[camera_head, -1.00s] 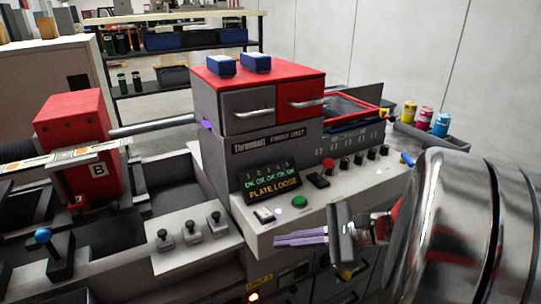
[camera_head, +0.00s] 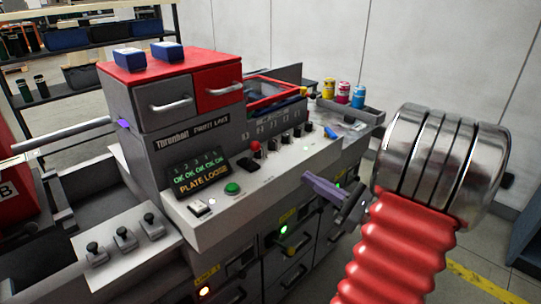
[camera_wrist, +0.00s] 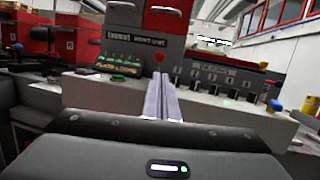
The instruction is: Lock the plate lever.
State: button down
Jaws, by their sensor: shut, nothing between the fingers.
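The console screen (camera_head: 197,175) reads "PLATE LOOSE" in orange under a row of green "OK" marks; it also shows in the wrist view (camera_wrist: 118,62). A small blue handle (camera_head: 331,133) sits at the right end of the console; in the wrist view a blue tip (camera_wrist: 277,105) shows at the right. No visible label tells whether this is the plate lever. My gripper (camera_head: 311,184) is shut and empty, in front of the console's right part, with the blue handle behind and above it. In the wrist view its pale purple fingers (camera_wrist: 162,100) lie together, pointing at the console.
The console carries a green button (camera_head: 232,188), a red knob (camera_head: 254,147) and several black knobs. Three small levers (camera_head: 124,237) stand on a pale panel at lower left. Ink bottles (camera_head: 343,92) stand in a tray at the back right. The floor at right is open.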

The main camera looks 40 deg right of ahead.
jog(key=shift+w, duration=0.15)
send_near(251, 154)
jog(key=w+r, duration=0.3)
jog(key=shift+w+r, duration=0.3)
dwell(0.4)
jog(key=shift+d, duration=0.2)
jog(key=shift+a, duration=0.2)
jog(key=shift+d+r, duration=0.1)
jog(key=shift+r, duration=0.05)
